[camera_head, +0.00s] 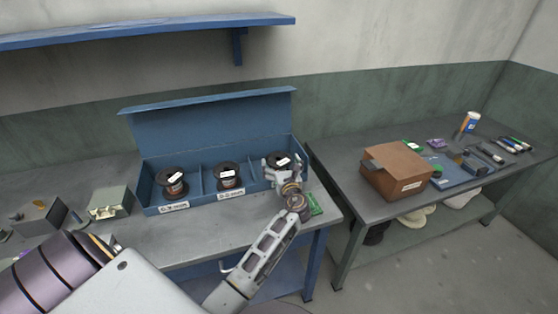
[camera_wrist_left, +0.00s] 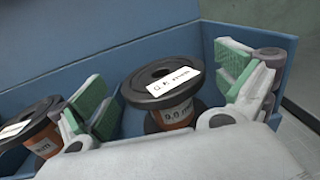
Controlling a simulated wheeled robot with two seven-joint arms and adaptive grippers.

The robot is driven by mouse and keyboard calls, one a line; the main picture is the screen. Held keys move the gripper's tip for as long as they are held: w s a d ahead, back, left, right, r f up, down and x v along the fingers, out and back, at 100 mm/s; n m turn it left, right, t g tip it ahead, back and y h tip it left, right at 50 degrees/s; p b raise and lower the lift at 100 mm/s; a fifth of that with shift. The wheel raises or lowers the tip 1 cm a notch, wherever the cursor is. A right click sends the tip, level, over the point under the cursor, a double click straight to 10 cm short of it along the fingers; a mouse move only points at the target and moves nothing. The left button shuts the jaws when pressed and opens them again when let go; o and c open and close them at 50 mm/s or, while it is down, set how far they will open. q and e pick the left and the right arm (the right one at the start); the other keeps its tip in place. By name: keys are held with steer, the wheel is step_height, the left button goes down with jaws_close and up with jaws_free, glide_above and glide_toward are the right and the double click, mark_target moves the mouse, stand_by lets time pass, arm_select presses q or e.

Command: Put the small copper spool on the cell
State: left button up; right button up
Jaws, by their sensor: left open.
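A blue open-lidded box (camera_head: 215,125) on the left table has three cells, each with a dark-flanged copper spool: a left spool (camera_head: 172,182), a middle spool (camera_head: 228,177) and a right spool (camera_head: 277,159). Their labels are too small to read surely, and I cannot tell which is the small one. My left gripper (camera_head: 279,168) is open at the right cell, partly covering the right spool. In the left wrist view its green-padded fingers (camera_wrist_left: 165,90) stand apart on either side of that spool (camera_wrist_left: 163,82). Another spool (camera_wrist_left: 30,130) shows at the left. My right gripper is not in view.
A green board (camera_head: 315,204) lies by the table's right edge. A grey-green case (camera_head: 110,203) stands left of the box. A blue shelf (camera_head: 150,30) hangs above. Across a gap, the right table holds a cardboard box (camera_head: 396,172) and tools on a blue mat (camera_head: 455,175).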

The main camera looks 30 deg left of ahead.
arm_select(q)
steer(key=v, duration=0.9)
steer(key=shift+s+r, duration=0.1)
steer(key=shift+d, duration=0.1)
stand_by(0.4)
